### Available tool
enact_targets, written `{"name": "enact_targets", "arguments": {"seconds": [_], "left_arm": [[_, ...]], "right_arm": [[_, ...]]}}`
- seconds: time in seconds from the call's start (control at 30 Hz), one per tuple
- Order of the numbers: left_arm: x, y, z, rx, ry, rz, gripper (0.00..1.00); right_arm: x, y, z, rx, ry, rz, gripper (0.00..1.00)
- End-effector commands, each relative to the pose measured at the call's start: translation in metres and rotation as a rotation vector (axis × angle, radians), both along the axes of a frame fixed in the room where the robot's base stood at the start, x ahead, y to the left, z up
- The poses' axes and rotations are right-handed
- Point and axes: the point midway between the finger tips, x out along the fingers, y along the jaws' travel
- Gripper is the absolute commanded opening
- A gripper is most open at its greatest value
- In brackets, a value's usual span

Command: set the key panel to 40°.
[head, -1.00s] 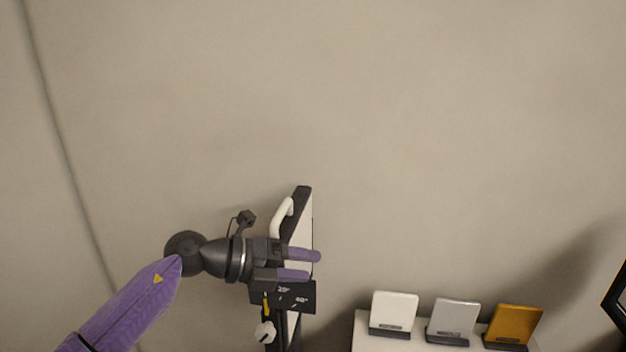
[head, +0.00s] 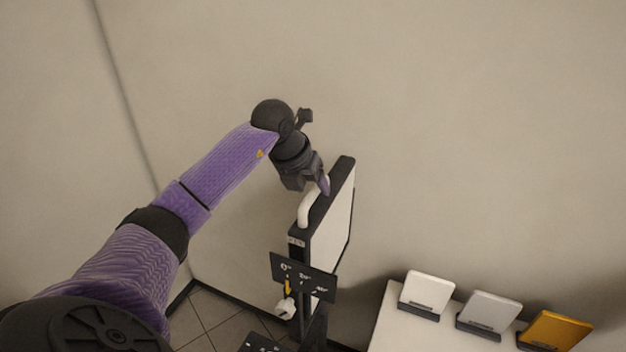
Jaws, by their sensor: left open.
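The key panel (head: 334,226) is a black-framed light with a white face, seen at a steep angle and facing right. A white handle (head: 306,208) stands on its back left edge. Below it a dark scale plate (head: 303,277) carries angle marks and a yellow pointer (head: 288,286). A white knob (head: 285,308) sits under the plate. My left gripper (head: 325,187) is open just above the handle's upper end, fingers pointing down; whether it touches the handle I cannot tell. My right gripper is not in view.
A white table (head: 386,338) at the lower right holds a white card (head: 426,291), a grey card (head: 489,312) and an orange card (head: 556,330) in dark stands. A plain wall fills the background. Tiled floor shows at lower left.

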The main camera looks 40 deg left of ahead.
Motion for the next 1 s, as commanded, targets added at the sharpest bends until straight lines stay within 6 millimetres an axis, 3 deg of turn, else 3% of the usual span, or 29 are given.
{"name": "enact_targets", "arguments": {"seconds": [0.3, 0.6, 1.0], "left_arm": [[0.0022, -0.0007, -0.0058, 0.000, 0.000, -0.001, 0.59], [0.0022, -0.0006, -0.0055, 0.000, 0.000, -0.001, 0.00], [0.0021, -0.0006, -0.0051, 0.000, 0.000, -0.001, 0.00]], "right_arm": [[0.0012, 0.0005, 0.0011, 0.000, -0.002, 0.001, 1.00], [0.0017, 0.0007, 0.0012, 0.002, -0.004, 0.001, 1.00], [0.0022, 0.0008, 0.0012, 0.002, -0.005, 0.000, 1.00]]}}
